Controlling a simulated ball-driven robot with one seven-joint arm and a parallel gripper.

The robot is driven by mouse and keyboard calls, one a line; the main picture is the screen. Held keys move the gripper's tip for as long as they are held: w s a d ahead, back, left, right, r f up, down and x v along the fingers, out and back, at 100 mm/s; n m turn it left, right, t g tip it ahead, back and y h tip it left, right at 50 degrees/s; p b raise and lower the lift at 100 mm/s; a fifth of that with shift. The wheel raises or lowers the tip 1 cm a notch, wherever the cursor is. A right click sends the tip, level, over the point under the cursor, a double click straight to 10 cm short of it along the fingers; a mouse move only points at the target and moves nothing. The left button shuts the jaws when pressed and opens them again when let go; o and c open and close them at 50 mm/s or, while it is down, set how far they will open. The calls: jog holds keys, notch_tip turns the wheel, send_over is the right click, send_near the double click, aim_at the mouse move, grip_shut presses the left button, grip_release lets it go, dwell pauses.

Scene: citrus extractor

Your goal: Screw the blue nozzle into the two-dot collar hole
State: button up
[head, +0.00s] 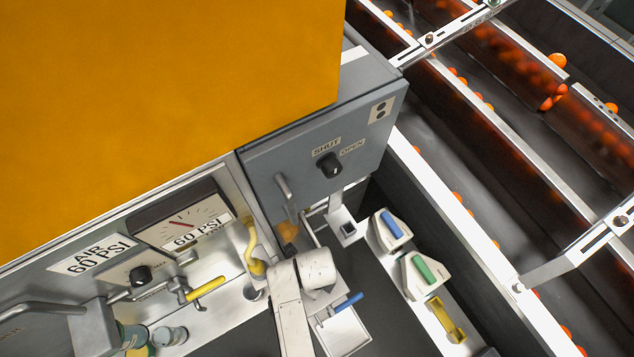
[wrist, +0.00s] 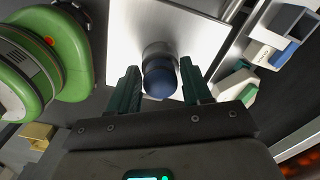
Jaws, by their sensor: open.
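In the wrist view my gripper (wrist: 160,72) is open, with its two green fingers apart. A dark blue rounded part (wrist: 159,84), which looks like the blue nozzle, sits between and beyond the fingertips, with a grey metal cylinder behind it. Gaps show on both sides, and I cannot tell its depth from the fingers. In the head view my arm's white links hide the gripper. A two-dot plate (head: 381,111) is on the grey cabinet's upper right corner. I cannot make out the collar hole itself.
A blue handle (head: 348,299) shows beside my arm. White holders with a blue piece (head: 391,225) and a green piece (head: 426,269) stand to the right, near a yellow holder (head: 447,319). A yellow-handled valve (head: 205,289) is left. An orange panel (head: 160,90) fills the upper left.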

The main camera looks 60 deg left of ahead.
jog(key=shift+n, duration=0.8)
jog(key=shift+n, duration=0.9)
jog(key=shift+c, duration=0.5)
jog(key=c, duration=0.3)
jog(key=shift+m, duration=0.9)
jog(key=shift+c, duration=0.2)
jog(key=shift+m, duration=0.9)
